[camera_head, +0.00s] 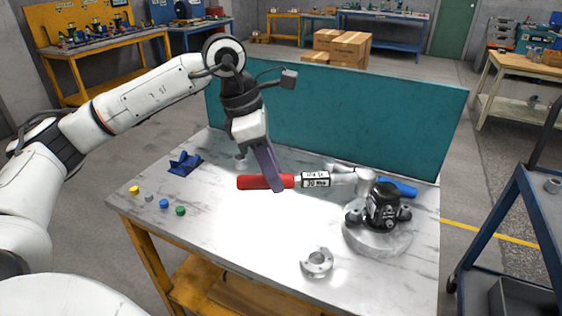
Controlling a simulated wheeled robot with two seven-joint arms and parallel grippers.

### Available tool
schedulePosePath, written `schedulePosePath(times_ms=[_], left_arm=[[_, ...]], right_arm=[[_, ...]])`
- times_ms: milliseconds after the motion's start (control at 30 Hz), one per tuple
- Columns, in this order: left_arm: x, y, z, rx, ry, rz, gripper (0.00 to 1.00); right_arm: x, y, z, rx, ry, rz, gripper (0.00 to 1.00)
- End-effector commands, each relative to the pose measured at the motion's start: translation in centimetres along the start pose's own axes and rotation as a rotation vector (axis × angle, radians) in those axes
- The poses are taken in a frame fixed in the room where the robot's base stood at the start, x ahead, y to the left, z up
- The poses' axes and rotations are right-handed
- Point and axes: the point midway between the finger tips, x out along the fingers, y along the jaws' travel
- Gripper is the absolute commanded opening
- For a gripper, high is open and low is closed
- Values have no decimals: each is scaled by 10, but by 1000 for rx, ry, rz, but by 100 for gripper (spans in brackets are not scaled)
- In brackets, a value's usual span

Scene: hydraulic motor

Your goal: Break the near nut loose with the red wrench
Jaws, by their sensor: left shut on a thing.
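My left gripper (276,186) comes down from above and is shut on the red handle. The wrench's grey head end (365,181) is at the upper left of the hydraulic motor (384,203), a black body with small knobs on a round grey base. I cannot tell whether the head is seated on a nut. The near nut is too small to make out. My right gripper is out of view.
A blue handle (400,187) lies behind the motor. A grey ring part (317,262) lies at the front of the table (235,225). A dark blue holder (185,163) and several coloured pieces (164,203) sit at the left. A teal panel (340,110) closes the back.

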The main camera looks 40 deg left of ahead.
Motion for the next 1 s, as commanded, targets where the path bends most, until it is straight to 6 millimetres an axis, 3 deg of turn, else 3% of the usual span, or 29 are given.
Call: schedulePosePath(times_ms=[300, 633, 1000], left_arm=[[17, 1, -6, -11, -1, 4, 0], [47, 1, -15, -10, -2, 3, 0], [50, 1, -16, -10, -1, 3, 0]], right_arm=[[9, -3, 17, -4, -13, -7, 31], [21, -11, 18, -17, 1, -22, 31], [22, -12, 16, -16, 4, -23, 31]])
